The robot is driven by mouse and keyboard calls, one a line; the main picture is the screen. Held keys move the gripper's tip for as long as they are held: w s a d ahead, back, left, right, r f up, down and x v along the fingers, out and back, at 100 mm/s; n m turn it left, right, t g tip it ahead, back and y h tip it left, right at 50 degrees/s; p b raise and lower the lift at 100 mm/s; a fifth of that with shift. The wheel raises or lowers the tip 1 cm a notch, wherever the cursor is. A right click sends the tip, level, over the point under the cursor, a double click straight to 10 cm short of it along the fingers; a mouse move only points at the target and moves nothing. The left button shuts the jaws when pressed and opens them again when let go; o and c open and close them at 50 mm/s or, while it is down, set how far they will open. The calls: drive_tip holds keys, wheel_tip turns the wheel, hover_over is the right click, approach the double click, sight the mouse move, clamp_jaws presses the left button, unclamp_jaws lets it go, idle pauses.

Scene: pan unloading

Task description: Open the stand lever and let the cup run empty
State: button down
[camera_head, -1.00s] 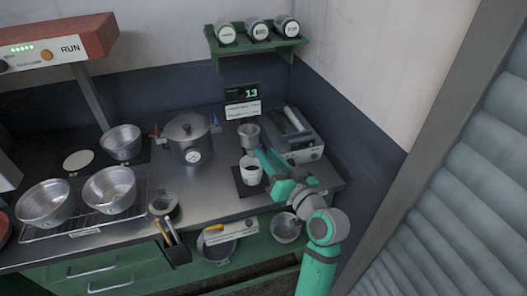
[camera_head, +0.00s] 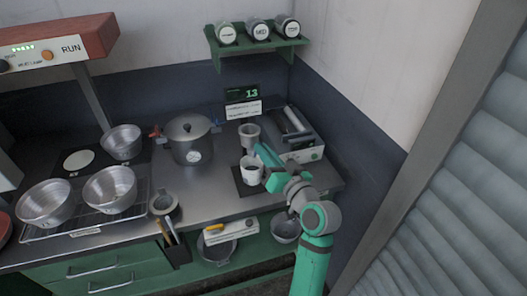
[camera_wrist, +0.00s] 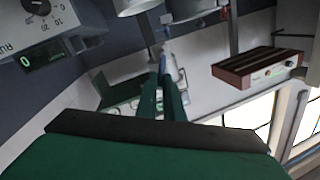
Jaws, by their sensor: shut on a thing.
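A grey metal cup (camera_head: 249,131) sits in its stand at the back of the counter. A white cup (camera_head: 250,174) with a dark inside stands below it on a dark square pad (camera_head: 241,190). My green gripper (camera_head: 260,151) reaches in from the right, just below the metal cup. In the wrist view my gripper (camera_wrist: 162,75) has its fingers close together, shut on the small stand lever (camera_wrist: 166,48) at their tips. The lever is mostly hidden by the fingers, and its angle cannot be told. Whether anything flows from the metal cup does not show.
A lidded pot (camera_head: 190,150) with a gauge stands left of the stand. A grey device (camera_head: 301,150) stands right of it. A display (camera_head: 243,94) reading 13 hangs behind. Steel bowls (camera_head: 110,189) sit at left. Bare counter lies in front of the pot.

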drive_tip(key=shift+d+f+m, duration=0.1)
drive_tip(key=shift+d+m, duration=0.05)
drive_tip(key=shift+m, duration=0.25)
drive_tip(key=c, duration=1.9)
unclamp_jaws()
drive_tip(key=v, duration=1)
drive_tip(key=shift+s+d, duration=0.25)
drive_tip(key=shift+s, duration=0.05)
drive_tip(key=shift+f, duration=0.1)
